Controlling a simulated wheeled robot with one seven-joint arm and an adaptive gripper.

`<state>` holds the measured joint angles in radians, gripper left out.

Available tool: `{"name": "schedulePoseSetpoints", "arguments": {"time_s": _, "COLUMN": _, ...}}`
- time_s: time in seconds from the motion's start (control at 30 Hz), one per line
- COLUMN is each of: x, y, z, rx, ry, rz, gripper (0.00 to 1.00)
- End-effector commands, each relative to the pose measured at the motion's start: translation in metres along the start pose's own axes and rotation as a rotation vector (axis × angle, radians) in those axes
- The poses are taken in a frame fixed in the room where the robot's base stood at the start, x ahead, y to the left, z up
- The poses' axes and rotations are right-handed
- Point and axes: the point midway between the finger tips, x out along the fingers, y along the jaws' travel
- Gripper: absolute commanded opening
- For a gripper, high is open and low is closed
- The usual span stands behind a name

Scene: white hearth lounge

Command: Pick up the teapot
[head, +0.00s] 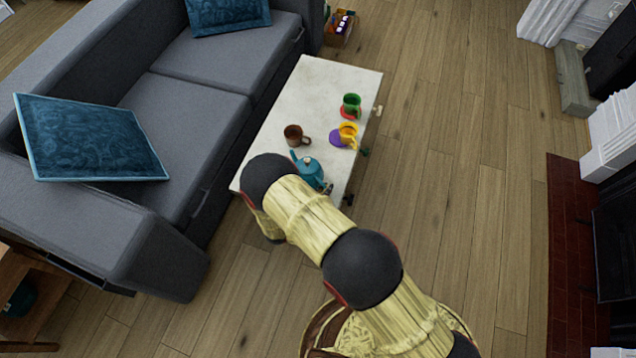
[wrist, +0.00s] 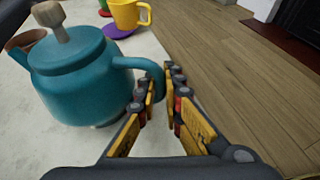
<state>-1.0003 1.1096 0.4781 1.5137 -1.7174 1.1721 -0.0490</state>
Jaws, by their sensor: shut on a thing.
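The teal teapot (head: 308,171) with a wooden-looking knob stands at the near end of the white table (head: 322,82). It is large and upright at the left of the wrist view (wrist: 82,75), its handle curving to the right. My gripper (wrist: 162,95) has its yellow and black fingers on either side of the lower end of the handle and is shut on it. The teapot's base appears to be on or very close to the tabletop; I cannot tell if it is lifted. In the head view my arm hides most of the gripper.
A brown mug (head: 294,135), a yellow mug (head: 348,134) by a purple saucer (head: 336,138), and a green mug (head: 352,103) by a red saucer (head: 346,112) stand beyond the teapot. A grey sofa (head: 200,92) borders the table's left. Wooden floor (head: 450,150) is open at right.

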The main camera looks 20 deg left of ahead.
Motion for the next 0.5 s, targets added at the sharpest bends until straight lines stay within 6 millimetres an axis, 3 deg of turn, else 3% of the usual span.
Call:
{"name": "schedulePoseSetpoints", "arguments": {"time_s": 0.3, "x": -0.013, "y": 0.002, "z": 0.034, "rx": 0.006, "ry": -0.003, "rz": 0.001, "gripper": 0.0}}
{"name": "schedulePoseSetpoints", "arguments": {"time_s": 0.5, "x": -0.046, "y": -0.018, "z": 0.057, "rx": 0.002, "ry": -0.003, "rz": 0.003, "gripper": 0.0}}
